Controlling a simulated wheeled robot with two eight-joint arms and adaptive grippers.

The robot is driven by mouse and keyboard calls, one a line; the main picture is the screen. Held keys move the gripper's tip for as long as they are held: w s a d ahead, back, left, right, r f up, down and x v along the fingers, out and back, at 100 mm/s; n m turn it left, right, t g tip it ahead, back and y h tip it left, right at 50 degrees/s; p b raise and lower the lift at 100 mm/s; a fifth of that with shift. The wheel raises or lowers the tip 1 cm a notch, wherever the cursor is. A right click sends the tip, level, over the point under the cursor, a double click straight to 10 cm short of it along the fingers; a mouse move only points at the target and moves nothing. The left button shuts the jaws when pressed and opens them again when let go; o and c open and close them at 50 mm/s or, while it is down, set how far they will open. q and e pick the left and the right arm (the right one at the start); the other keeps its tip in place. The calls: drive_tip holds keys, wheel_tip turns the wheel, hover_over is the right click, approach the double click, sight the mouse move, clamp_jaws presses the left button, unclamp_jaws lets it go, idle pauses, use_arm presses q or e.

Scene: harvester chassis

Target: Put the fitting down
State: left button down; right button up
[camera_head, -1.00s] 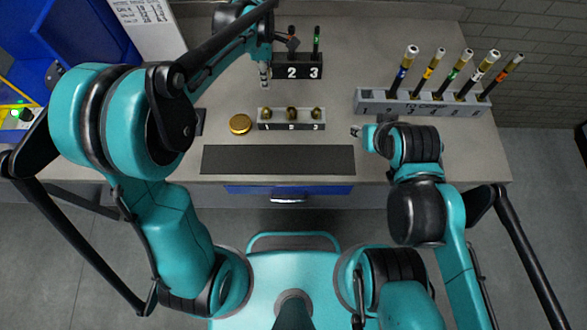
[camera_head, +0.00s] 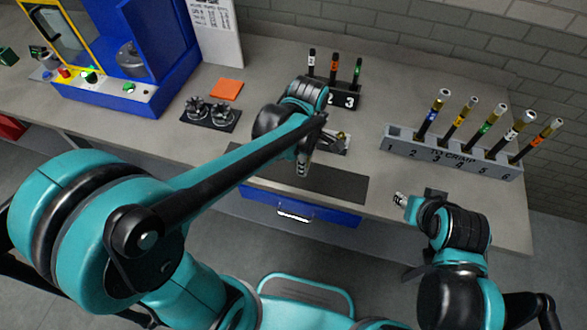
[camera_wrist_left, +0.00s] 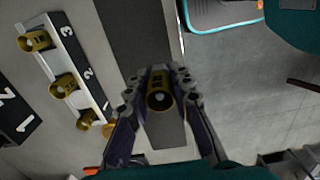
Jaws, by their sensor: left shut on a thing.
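My left gripper (camera_head: 303,170) is over the front part of the bench, near the dark mat (camera_head: 340,184). In the left wrist view its fingers (camera_wrist_left: 160,98) are shut on a brass, hollow fitting (camera_wrist_left: 160,101), seen end-on with the mat (camera_wrist_left: 135,35) behind it. I cannot tell whether the fitting touches the mat. A small numbered rack (camera_wrist_left: 72,62) beside the mat holds three brass fittings (camera_wrist_left: 63,87). In the head view my arm mostly hides this rack (camera_head: 338,150). My right gripper (camera_head: 400,200) is near the bench's front edge; its jaws are too small to read.
A black numbered block (camera_head: 345,101) with three upright hoses stands at the back. A grey rack (camera_head: 450,160) with several hoses stands at the right. A blue machine (camera_head: 165,60), an orange square (camera_head: 226,89) and a dark tray (camera_head: 211,118) are at the left.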

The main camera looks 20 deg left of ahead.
sight(293, 171)
use_arm(q)
drive_tip(key=w+a+f, duration=0.1)
drive_tip(key=a, duration=0.1)
drive_tip(key=w+a+f+b, duration=0.1)
drive_tip(key=w+a+f, duration=0.1)
drive_tip(key=shift+w+f, duration=0.1)
drive_tip(key=shift+f+b, duration=0.95)
drive_tip(key=shift+f, duration=1.05)
drive_tip(key=c, duration=1.3)
unclamp_jaws()
drive_tip(key=shift+f, duration=0.15)
drive_tip(key=shift+c, duration=0.2)
